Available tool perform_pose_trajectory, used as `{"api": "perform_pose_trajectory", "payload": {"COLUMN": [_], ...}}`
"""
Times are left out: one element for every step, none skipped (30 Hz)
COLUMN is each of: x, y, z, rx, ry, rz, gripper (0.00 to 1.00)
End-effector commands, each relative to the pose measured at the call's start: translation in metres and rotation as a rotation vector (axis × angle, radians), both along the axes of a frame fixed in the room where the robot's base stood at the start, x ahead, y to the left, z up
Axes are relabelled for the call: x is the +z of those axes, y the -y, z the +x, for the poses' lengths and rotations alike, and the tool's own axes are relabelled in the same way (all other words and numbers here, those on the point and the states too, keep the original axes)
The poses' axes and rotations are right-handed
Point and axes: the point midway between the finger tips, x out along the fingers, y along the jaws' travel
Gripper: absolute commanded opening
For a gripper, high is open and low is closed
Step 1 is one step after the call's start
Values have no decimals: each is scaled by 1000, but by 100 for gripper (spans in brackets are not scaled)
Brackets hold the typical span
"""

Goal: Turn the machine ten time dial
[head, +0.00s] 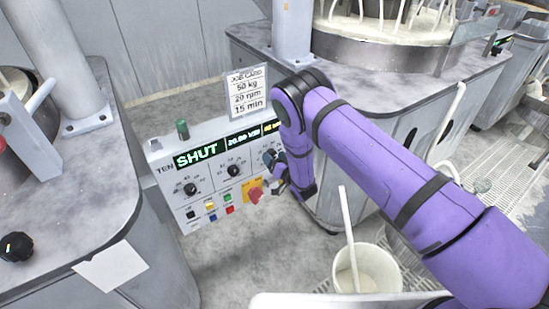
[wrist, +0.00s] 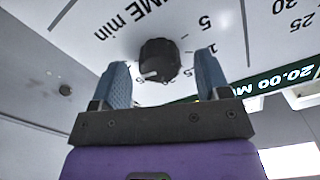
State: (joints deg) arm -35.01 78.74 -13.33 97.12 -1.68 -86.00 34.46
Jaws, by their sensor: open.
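The machine ten panel (head: 215,165) is marked TEN and has a green display reading SHUT. Its left dial (head: 190,189) and middle dial (head: 233,170) show clearly; the right one is mostly hidden by my gripper (head: 274,168). In the wrist view, the black time dial (wrist: 158,55) sits under the lettering "TIME min", with a white mark on its lower left edge. My open gripper (wrist: 163,67) has one blue finger on each side of the dial, with visible gaps. Whether the fingertips reach down around it, I cannot tell.
A job card (head: 247,92) above the panel reads 50 kg, 20 rpm, 15 min. Below the dials are small coloured buttons and a red knob (head: 254,195). A white bucket (head: 366,270) stands on the floor under my arm. Grey machine tables flank the panel.

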Motion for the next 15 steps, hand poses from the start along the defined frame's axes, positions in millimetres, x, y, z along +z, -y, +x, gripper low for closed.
{"api": "perform_pose_trajectory", "payload": {"x": [0,0,0,0,0,0,0,0,0,0,0,0,0,0,0], "y": [-1,-1,-2,-2,-2,-2,-2,-2,-2,-2,-2,-2,-2,-2,-2], "z": [2,2,3,3,4,4,4,3,3,3,3,3,3,3,3], "rx": [0,-1,-1,-1,-1,-1,-1,-1,-1,-1,-1,-1,-1,-1,-1], "ry": [0,-1,-1,0,0,0,0,0,0,0,0,0,0,0,0], "rz": [0,-1,-1,0,0,0,0,0,0,0,0,0,0,0,0], "gripper": [69,69,69,69,69,69,69,69,69,69,65,56,49,42,33]}}
